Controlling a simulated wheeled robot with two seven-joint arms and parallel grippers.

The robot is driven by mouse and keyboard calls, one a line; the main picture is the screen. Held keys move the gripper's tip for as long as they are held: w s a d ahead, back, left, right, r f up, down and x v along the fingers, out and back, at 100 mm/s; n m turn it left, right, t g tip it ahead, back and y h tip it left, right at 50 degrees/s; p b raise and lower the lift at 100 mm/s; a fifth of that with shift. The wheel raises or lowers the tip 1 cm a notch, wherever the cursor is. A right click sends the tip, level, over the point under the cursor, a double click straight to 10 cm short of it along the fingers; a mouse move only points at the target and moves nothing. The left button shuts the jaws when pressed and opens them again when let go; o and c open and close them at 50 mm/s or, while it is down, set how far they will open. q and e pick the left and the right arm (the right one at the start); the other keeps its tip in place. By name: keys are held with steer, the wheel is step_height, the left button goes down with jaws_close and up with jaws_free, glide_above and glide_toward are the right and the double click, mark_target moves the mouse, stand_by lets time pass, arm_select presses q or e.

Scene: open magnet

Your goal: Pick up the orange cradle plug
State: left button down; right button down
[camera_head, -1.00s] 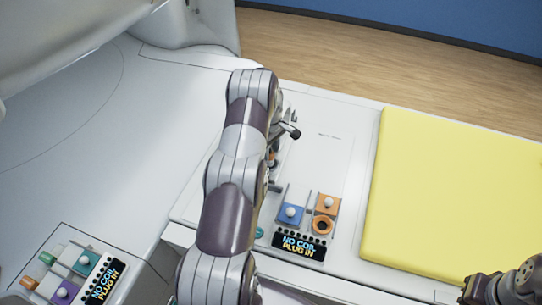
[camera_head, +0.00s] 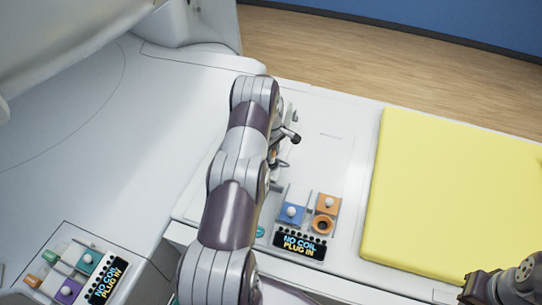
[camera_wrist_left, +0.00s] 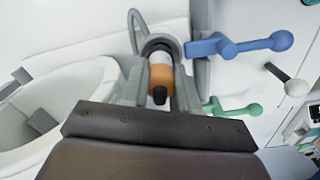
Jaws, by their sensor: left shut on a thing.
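The orange cradle plug (camera_wrist_left: 161,78) is in the left wrist view, an orange cylinder with a pale band and a dark tip. A grey loop or cable (camera_wrist_left: 140,28) rises at its far end. My left gripper (camera_wrist_left: 164,88) has its two grey fingers on either side of the plug and is shut on it. In the head view my left gripper (camera_head: 277,155) is mostly hidden behind my own arm, above the coil panel. I cannot tell there whether the plug touches the table. Only part of my right arm shows at the lower right; its fingers are not seen.
The coil panel has a blue socket block (camera_head: 291,213), orange blocks (camera_head: 328,202) and a display (camera_head: 299,244). A second panel (camera_head: 70,272) is at lower left. A yellow pad (camera_head: 450,190) lies right. Blue (camera_wrist_left: 240,45) and green (camera_wrist_left: 232,108) ball-ended pieces stand near the gripper.

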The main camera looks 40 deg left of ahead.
arm_select(q)
step_height(320, 180, up, 2)
steer(key=shift+r+b, duration=0.15)
steer(key=shift+b, duration=0.75)
steer(key=w+d+r+b, duration=0.1)
steer(key=d+r+b, duration=0.3)
steer(key=d+r, duration=0.3)
steer(key=d, duration=0.4)
steer(key=shift+w+d+r, duration=0.2)
steer(key=shift+d+r, duration=0.1)
steer(key=shift+r, duration=0.05)
step_height(320, 180, up, 2)
steer(key=shift+r+p, duration=0.1)
steer(key=shift+p, duration=0.6)
steer(key=shift+s+d, duration=0.1)
